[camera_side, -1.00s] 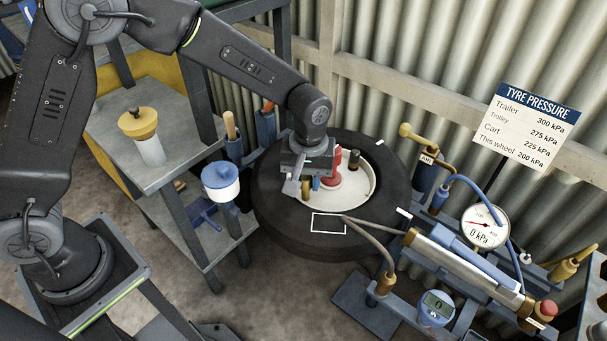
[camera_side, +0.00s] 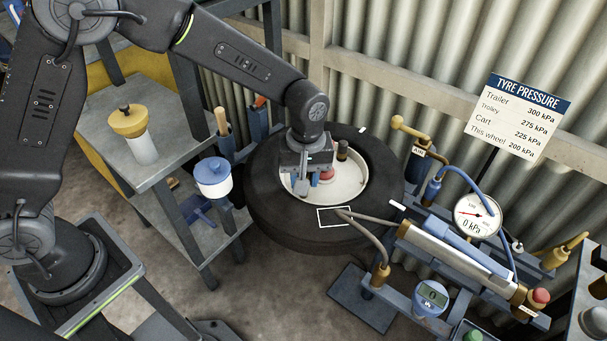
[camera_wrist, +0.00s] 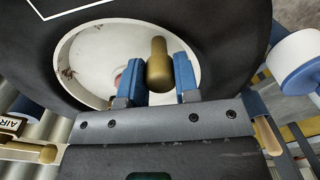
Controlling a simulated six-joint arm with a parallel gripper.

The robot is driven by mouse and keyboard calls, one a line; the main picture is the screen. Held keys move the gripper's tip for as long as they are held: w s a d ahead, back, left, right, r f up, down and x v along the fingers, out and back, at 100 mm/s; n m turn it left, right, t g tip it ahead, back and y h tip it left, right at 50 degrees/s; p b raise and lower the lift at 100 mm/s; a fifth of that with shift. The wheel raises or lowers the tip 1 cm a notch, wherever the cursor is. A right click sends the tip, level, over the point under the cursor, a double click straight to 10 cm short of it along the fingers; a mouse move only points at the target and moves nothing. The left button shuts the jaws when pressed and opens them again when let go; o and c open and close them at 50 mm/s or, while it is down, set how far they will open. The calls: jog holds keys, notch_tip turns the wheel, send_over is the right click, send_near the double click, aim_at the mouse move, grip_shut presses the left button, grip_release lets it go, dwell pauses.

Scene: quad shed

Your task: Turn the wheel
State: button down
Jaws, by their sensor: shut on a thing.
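The wheel is a black tyre (camera_side: 270,210) with a cream hub (camera_side: 345,190), lying flat. A white rectangle (camera_side: 336,216) and a white tick (camera_side: 363,130) mark the tyre. My gripper (camera_side: 302,183) is over the hub's left part. In the wrist view its blue fingers (camera_wrist: 159,80) are on both sides of an upright brass peg (camera_wrist: 158,62) and shut on it. The peg's foot is hidden. A red knob (camera_side: 326,174) at the hub's middle is partly hidden by my gripper.
A gauge (camera_side: 477,217) reads 0 kPa. A blue-and-white pot (camera_side: 213,178) stands close left of the tyre. A corrugated wall (camera_side: 400,65) is behind.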

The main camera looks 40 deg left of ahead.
jog(key=shift+r, duration=0.1)
jog(key=c, duration=0.8)
grip_release()
jog(key=shift+c, duration=0.2)
notch_tip(320, 180, up, 14)
jog(key=shift+w+d, duration=0.15)
jog(key=shift+d, duration=0.05)
jog(key=s+a+r+m+t, duration=0.2)
jog(key=s+a+r, duration=0.3)
jog(key=a, duration=0.1)
jog(key=s+a+m+t, duration=0.2)
jog(key=s+a+m, duration=0.1)
jog(key=s, duration=0.5)
jog(key=s+a+m+t, duration=0.1)
jog(key=s+a+m, duration=0.3)
jog(key=s, duration=0.4)
jog(key=shift+a+t, duration=0.4)
jog(key=shift+a, duration=0.4)
